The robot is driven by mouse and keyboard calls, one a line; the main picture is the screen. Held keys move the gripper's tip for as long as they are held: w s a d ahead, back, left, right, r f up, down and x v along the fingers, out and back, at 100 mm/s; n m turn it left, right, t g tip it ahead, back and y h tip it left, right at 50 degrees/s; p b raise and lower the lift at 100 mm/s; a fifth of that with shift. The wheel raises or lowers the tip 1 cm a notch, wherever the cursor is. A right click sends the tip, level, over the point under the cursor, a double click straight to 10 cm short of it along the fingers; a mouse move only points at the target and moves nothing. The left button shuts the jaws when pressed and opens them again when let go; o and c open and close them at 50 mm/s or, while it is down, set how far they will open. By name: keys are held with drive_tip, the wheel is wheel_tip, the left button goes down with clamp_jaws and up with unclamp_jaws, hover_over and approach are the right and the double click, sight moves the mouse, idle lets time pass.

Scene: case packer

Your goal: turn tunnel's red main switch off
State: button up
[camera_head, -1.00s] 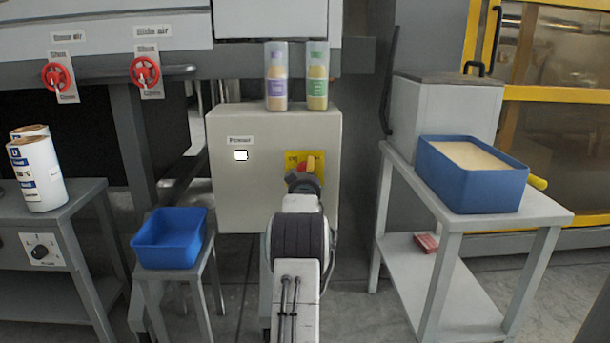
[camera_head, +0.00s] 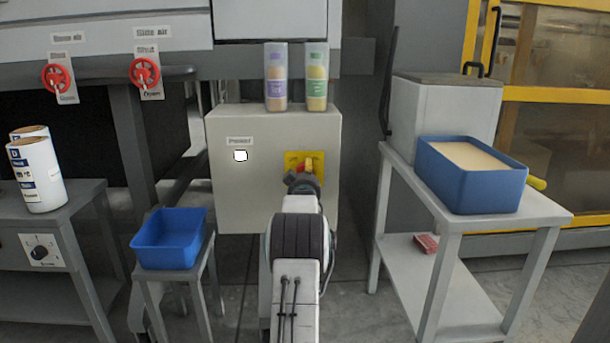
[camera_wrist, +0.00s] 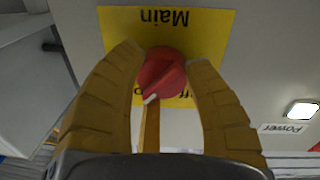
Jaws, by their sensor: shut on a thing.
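The red main switch (camera_wrist: 163,74) is a round knob with a raised grip and a white pointer mark, on a yellow plate (camera_wrist: 205,30) marked "Main". The wrist view shows it upside down, with the pointer toward the lower left by partly hidden lettering ending in "ff". In the head view, the yellow plate (camera_head: 292,157) is on the right of a light grey cabinet (camera_head: 265,195). My gripper (camera_wrist: 165,64) has its yellow-brown fingers on both sides of the knob and is shut on it. In the head view my gripper (camera_head: 304,176) hides most of the switch.
A white lamp (camera_head: 240,156), labelled "Power" in the wrist view, looks bright. Two bottles (camera_head: 276,80) (camera_head: 317,80) stand on the cabinet. A blue bin (camera_head: 168,250) on a stand is left of my arm; a table with a blue box (camera_head: 470,190) is right.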

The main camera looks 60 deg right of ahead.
drive_tip(key=shift+f+n, duration=0.25)
drive_tip(key=shift+n, duration=1.3)
drive_tip(key=shift+f+n, duration=0.25)
drive_tip(key=shift+n, duration=1.3)
drive_tip(key=o, duration=0.9)
drive_tip(key=shift+d, duration=0.1)
drive_tip(key=o, duration=0.3)
drive_tip(key=shift+r, duration=0.25)
drive_tip(key=v, duration=1.2)
